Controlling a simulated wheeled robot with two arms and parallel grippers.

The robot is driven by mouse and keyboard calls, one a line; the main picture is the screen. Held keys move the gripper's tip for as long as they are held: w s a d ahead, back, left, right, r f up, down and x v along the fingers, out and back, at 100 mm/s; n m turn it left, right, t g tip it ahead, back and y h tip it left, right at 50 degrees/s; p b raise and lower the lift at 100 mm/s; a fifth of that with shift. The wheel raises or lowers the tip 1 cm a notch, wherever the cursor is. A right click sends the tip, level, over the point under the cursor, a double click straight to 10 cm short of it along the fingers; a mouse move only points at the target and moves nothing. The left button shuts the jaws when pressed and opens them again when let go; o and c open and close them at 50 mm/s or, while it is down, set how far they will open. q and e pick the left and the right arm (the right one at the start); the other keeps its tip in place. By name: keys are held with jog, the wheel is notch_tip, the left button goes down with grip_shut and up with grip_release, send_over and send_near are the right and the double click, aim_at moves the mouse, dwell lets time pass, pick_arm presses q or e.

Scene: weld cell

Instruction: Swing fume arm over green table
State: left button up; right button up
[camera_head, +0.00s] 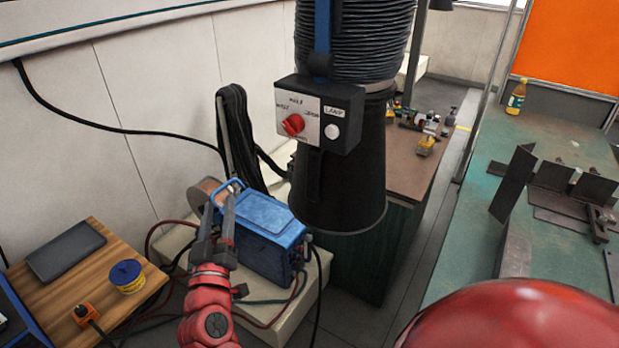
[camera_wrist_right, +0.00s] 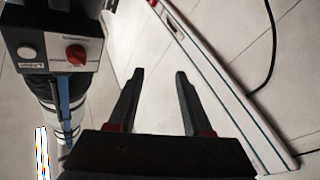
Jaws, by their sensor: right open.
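The fume arm (camera_head: 345,190) hangs in the upper middle of the head view, with a black ribbed hose above a dark hood. Its control box (camera_head: 318,115) has a red knob and a pale round button. The box also shows at the upper left of the right wrist view (camera_wrist_right: 52,38). The green table (camera_head: 470,230) is at the right, and the hood is left of it. My right gripper (camera_head: 228,192) is open and empty, left of and below the hood in the picture, apart from it. My left gripper is not in view.
A blue welding machine (camera_head: 265,235) stands on a pale base behind my right gripper. A wooden table (camera_head: 65,285) is at the lower left. A brown-topped bench (camera_head: 405,170) with bottles is behind the hood. Metal plates (camera_head: 513,182) and a bottle (camera_head: 516,97) stand on the green table.

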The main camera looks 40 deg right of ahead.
jog(key=s+d+r+m+g+h, duration=0.1)
jog(key=s+d+m+g+h, duration=0.35)
jog(key=s+m, duration=0.25)
jog(key=m+g+p, duration=0.3)
jog(key=g+p, duration=0.1)
jog(key=p, duration=0.2)
send_near(312, 174)
jog(key=shift+t, duration=0.25)
jog(key=x, duration=0.7)
jog(key=shift+d, duration=0.45)
jog(key=shift+w+d+f, duration=0.15)
jog(key=shift+w+d, duration=0.3)
jog(key=shift+d, duration=0.1)
grip_shut()
